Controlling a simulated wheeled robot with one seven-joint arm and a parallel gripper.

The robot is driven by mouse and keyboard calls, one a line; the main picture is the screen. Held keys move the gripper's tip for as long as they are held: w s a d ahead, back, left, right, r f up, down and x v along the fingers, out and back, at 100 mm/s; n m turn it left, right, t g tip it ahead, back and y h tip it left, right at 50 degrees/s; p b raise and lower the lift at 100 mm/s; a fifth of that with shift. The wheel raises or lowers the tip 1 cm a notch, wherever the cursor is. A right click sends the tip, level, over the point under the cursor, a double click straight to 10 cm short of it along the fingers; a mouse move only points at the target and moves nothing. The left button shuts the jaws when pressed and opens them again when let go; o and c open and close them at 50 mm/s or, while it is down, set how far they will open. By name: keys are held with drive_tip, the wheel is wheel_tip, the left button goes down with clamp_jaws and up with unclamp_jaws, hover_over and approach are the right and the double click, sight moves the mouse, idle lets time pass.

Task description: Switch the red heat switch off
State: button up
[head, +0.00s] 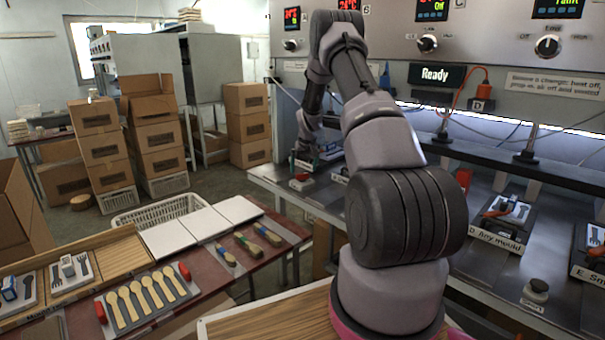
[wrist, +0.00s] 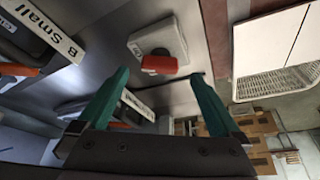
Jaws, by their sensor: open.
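The red heat switch (wrist: 165,64) is a red rocker or lever on a pale square box (wrist: 150,38) on the metal bench in the wrist view. A small red part at the bench's left end in the head view (head: 302,177) appears to be the same switch. My gripper (wrist: 158,75) has two green fingers spread wide with nothing between them. The switch shows between and just beyond the fingertips, apparently without contact. In the head view my gripper is small and partly hidden at the far end of my arm. Whether the switch is on or off cannot be read.
A mould labelled "B Small" (wrist: 40,35) lies left of the switch in the wrist view. In the head view a "Ready" display (head: 436,75) hangs above the press.

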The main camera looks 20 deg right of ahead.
sight(305, 174)
drive_tip(key=shift+x, duration=1.65)
drive_tip(key=c, duration=1.4)
drive_tip(key=shift+s+d+n, duration=0.1)
drive_tip(key=shift+n, duration=0.2)
drive_tip(key=n+y, duration=0.1)
drive_tip(key=n, duration=0.1)
drive_tip(key=n+y, duration=0.1)
drive_tip(key=n, duration=0.1)
drive_tip(key=shift+d+n, duration=0.25)
drive_tip(key=shift+n, duration=0.05)
drive_tip(key=n, duration=0.2)
drive_tip(key=n+g+y, duration=0.1)
drive_tip(key=n, duration=0.1)
drive_tip(key=n+y, duration=0.1)
drive_tip(key=n, duration=0.1)
drive_tip(key=shift+w+d+n+g, duration=0.2)
drive_tip(key=shift+w+n+g, duration=0.1)
drive_tip(key=shift+g, duration=0.1)
drive_tip(key=shift+o, duration=0.2)
